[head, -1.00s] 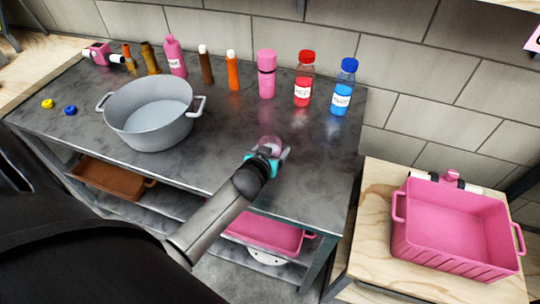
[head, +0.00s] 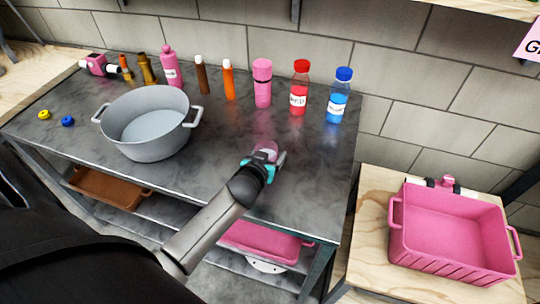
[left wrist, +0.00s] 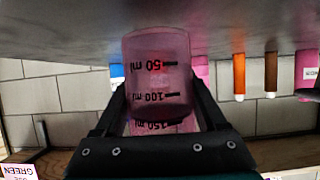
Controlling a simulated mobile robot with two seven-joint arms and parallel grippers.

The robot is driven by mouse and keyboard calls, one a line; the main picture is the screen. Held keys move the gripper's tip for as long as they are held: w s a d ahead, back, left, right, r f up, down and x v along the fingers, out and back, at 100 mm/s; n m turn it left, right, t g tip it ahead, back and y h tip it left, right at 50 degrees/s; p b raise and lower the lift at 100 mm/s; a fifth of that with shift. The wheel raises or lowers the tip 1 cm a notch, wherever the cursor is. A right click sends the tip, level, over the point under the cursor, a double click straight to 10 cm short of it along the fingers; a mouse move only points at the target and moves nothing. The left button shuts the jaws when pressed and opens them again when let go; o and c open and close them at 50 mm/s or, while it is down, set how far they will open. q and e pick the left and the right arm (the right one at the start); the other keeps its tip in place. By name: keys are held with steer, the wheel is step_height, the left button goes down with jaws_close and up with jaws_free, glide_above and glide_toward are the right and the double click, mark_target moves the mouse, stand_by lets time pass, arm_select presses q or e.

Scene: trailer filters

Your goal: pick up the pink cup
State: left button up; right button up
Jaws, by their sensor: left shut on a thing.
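The pink cup (left wrist: 157,62) is translucent, with black millilitre marks that show upside down in the left wrist view. It sits between the two fingers of my left gripper (left wrist: 160,108). My left gripper is shut on it. In the head view the cup (head: 267,149) shows as a small pink shape at my left gripper (head: 268,160), over the front right part of the dark metal table (head: 225,140). The arm hides part of the cup, and I cannot tell whether its base touches the table. My right gripper is not in view.
A grey pot (head: 148,125) stands left of my gripper. A row of bottles lines the back, including a pink one (head: 262,85), a red one (head: 299,90) and a blue one (head: 338,97). A pink crate (head: 455,240) sits on the wooden table at right.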

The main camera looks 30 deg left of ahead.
arm_select(q)
step_height(320, 180, up, 18)
steer(key=p, duration=0.5)
steer(key=shift+r+p, duration=0.25)
steer(key=shift+p, duration=0.1)
steer(key=shift+a, duration=0.1)
